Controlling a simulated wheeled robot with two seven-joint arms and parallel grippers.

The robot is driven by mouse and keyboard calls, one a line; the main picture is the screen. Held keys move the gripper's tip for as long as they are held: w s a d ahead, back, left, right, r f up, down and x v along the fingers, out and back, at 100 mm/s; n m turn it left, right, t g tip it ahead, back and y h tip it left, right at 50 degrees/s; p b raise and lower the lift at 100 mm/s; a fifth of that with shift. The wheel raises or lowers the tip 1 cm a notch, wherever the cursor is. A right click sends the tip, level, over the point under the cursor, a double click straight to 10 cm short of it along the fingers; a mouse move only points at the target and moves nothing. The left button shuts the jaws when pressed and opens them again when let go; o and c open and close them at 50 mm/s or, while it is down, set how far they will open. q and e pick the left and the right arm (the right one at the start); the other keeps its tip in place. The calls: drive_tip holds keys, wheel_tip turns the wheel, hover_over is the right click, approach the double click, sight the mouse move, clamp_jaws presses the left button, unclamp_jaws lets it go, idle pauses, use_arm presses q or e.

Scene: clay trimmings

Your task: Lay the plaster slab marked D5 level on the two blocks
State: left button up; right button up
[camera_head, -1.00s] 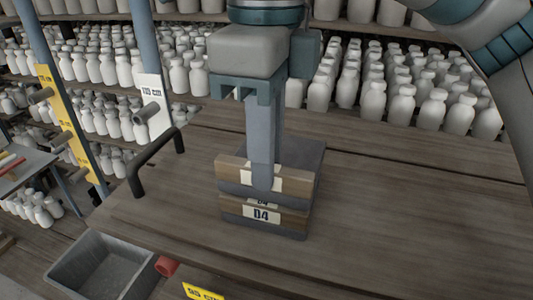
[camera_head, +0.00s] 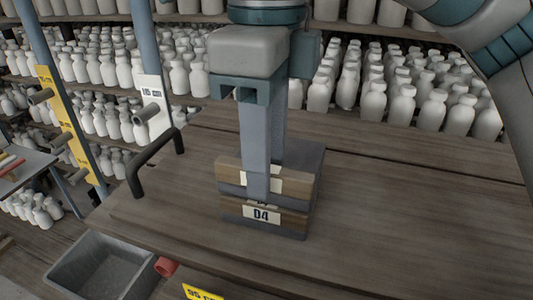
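A short stack of grey and brown slab-like pieces stands on the wooden table (camera_head: 420,215). Its lowest front label reads D4, on the lower piece (camera_head: 290,219). The upper piece (camera_head: 230,173) lies flat on it and has a pale label mostly covered by a finger, so its marking cannot be read. My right gripper (camera_head: 266,180) points straight down over the stack, one finger before its front face and the other behind the first. The fingers stand apart and look open. I cannot make out two separate blocks or a D5 mark. My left gripper is not in view.
A black handle (camera_head: 155,160) rises at the table's left edge. Shelves of white bottles (camera_head: 400,105) fill the back. The table right of the stack is clear.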

idle(0.3)
drive_tip(key=shift+r+b, duration=0.35)
drive_tip(key=shift+r, duration=0.5)
wheel_tip(320, 180, up, 6)
drive_tip(key=shift+f+b, duration=0.1)
drive_tip(key=shift+b, duration=0.55)
wheel_tip(320, 180, up, 10)
drive_tip(key=shift+p, duration=0.4)
drive_tip(key=shift+s+f, duration=0.1)
drive_tip(key=shift+s, duration=0.05)
